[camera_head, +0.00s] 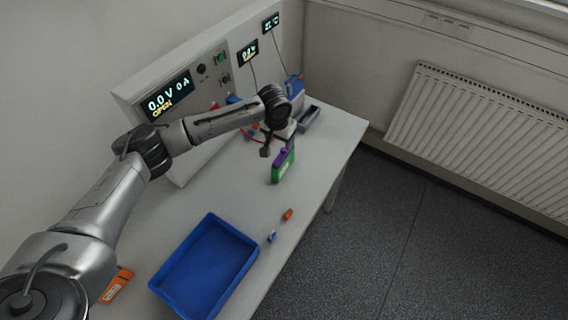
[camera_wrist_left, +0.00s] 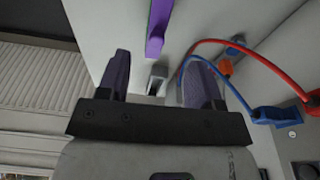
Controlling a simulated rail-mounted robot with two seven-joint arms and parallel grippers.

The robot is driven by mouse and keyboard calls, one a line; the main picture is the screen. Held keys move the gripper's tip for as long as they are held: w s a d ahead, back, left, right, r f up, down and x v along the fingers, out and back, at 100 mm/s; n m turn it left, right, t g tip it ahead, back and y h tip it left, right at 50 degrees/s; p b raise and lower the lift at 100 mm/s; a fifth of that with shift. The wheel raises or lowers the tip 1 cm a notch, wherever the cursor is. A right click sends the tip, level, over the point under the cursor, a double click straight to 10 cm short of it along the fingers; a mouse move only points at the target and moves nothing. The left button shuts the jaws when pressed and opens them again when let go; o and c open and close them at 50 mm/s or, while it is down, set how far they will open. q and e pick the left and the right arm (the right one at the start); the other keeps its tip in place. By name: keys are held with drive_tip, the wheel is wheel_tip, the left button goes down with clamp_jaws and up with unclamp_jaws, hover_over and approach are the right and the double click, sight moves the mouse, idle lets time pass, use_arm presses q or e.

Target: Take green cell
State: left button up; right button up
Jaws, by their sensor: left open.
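The green cell (camera_head: 283,169) stands upright on the bench, with a purple strip along its top. In the left wrist view a purple bar (camera_wrist_left: 158,28), seemingly this top strip, lies ahead of the fingers. My left gripper (camera_head: 288,144) is open and sits close to the cell, on its far side in the head view. In the left wrist view the two purple fingers (camera_wrist_left: 158,82) stand apart, with no cell between them. A small grey piece shows in the gap, but I cannot tell what it is. My right gripper is not in view.
The cycler (camera_head: 168,97) with lit displays stands along the left and back. Red and blue leads (camera_wrist_left: 213,65) run close to the fingers. A blue tray (camera_head: 252,240), small orange (camera_head: 288,214) and blue (camera_head: 271,237) pieces and a grey tray (camera_head: 313,112) are on the bench.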

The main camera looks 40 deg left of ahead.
sight(283, 154)
use_arm(q)
drive_tip(key=f, duration=0.4)
drive_tip(key=shift+w+f, duration=0.15)
drive_tip(key=shift+w, duration=0.2)
drive_tip(key=shift+w+f, duration=0.15)
drive_tip(key=shift+f, duration=2.5)
drive_tip(key=shift+d, duration=0.1)
drive_tip(key=shift+c, duration=0.2)
clamp_jaws()
drive_tip(key=shift+r, duration=0.1)
